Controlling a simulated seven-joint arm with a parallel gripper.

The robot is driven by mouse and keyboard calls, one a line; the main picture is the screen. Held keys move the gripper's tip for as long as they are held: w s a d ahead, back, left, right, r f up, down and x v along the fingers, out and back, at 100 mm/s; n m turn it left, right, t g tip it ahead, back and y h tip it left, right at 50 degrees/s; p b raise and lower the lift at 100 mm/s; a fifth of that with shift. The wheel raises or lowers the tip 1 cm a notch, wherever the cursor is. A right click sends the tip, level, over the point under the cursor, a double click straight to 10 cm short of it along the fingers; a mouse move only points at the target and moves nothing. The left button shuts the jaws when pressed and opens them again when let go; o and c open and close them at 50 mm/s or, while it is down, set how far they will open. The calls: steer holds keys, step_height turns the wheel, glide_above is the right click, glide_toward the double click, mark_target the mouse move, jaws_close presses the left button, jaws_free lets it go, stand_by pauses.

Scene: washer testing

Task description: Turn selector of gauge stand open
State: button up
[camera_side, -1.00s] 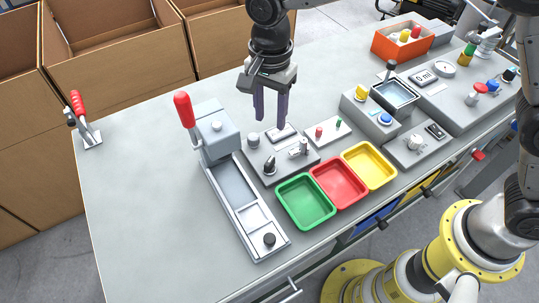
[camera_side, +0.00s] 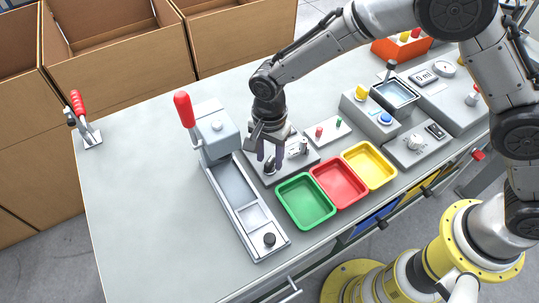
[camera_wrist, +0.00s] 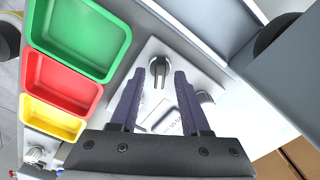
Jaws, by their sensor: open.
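The gauge stand (camera_side: 309,159) is a low grey plate behind the green tray; it also shows in the wrist view (camera_wrist: 148,50). Its selector appears to be the small dark knob with a light pointer line (camera_wrist: 159,68), near the plate's front left corner in the side view (camera_side: 269,169). My gripper (camera_side: 270,160) is open and points down over the stand. In the wrist view its two dark fingers (camera_wrist: 157,76) stand one on each side of the knob, with gaps showing. I cannot tell exactly how far the fingertips reach down. My gripper hides part of the stand.
A press-like fixture (camera_side: 216,133) with a red-handled lever stands close to the left. Green (camera_side: 306,222), red (camera_side: 333,205) and yellow (camera_side: 371,185) trays lie in front and to the right. A small upright fitting (camera_side: 304,146) rises from the stand's right side.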

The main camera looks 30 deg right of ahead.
steer(key=shift+f, duration=0.1)
jaws_close()
steer(key=shift+n, duration=0.4)
steer(key=n, duration=0.4)
steer(key=shift+n, duration=0.4)
steer(key=n, duration=0.6)
steer(key=shift+n, duration=0.3)
stand_by(0.3)
jaws_free()
